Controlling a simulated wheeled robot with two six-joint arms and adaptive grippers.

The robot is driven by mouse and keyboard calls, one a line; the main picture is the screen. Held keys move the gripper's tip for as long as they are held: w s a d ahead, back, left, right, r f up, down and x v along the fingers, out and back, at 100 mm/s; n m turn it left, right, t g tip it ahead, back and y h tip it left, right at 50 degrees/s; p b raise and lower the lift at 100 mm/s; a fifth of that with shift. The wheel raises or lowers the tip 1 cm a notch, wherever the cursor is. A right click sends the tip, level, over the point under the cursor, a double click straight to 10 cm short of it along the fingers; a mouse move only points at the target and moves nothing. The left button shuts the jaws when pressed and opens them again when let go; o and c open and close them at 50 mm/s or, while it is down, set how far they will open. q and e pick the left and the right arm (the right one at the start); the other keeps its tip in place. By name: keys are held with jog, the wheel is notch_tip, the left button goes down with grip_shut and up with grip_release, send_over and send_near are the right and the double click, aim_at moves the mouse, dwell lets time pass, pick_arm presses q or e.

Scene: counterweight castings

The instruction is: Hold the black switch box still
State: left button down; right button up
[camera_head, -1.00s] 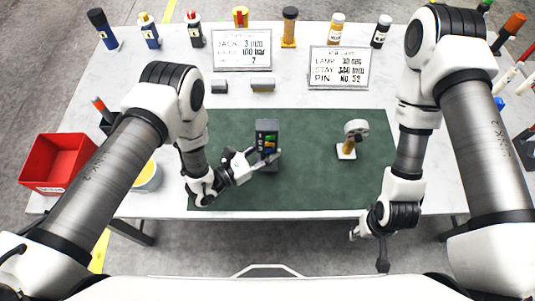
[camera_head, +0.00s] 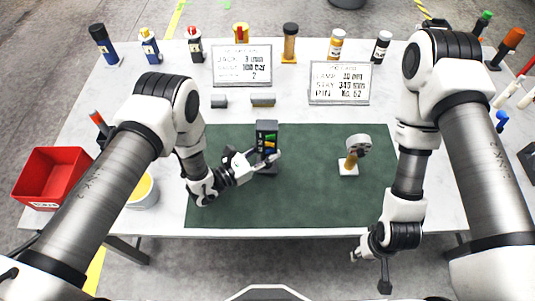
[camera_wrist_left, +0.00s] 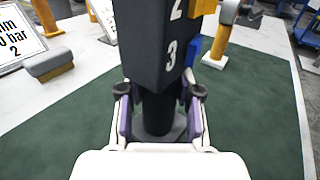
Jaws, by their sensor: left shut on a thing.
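The black switch box (camera_head: 266,138) stands upright on a dark post and base on the green mat (camera_head: 310,200). Its front carries green, yellow and blue parts. My left gripper (camera_head: 265,164) reaches in from the left and is shut on the post below the box. In the left wrist view the box (camera_wrist_left: 150,45) shows the white figures 2 and 3, and the gripper's fingers (camera_wrist_left: 160,115) lie on both sides of the dark post. My right gripper (camera_head: 370,255) hangs off the front edge of the table, away from the box; its fingers are too small to read.
A tan-handled piece with a grey round head (camera_head: 357,147) stands on a white base at the mat's right. A red bin (camera_head: 55,175) and a yellow-filled tin (camera_head: 143,190) are at left. Bottles line the back.

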pick_arm(q)
jog(key=shift+f+b, duration=0.55)
jog(key=shift+f, duration=0.25)
jog(key=shift+f, duration=0.2)
jog(key=shift+s+f, duration=0.15)
dwell(1.6)
jog(key=c, duration=1.5)
grip_release()
grip_shut()
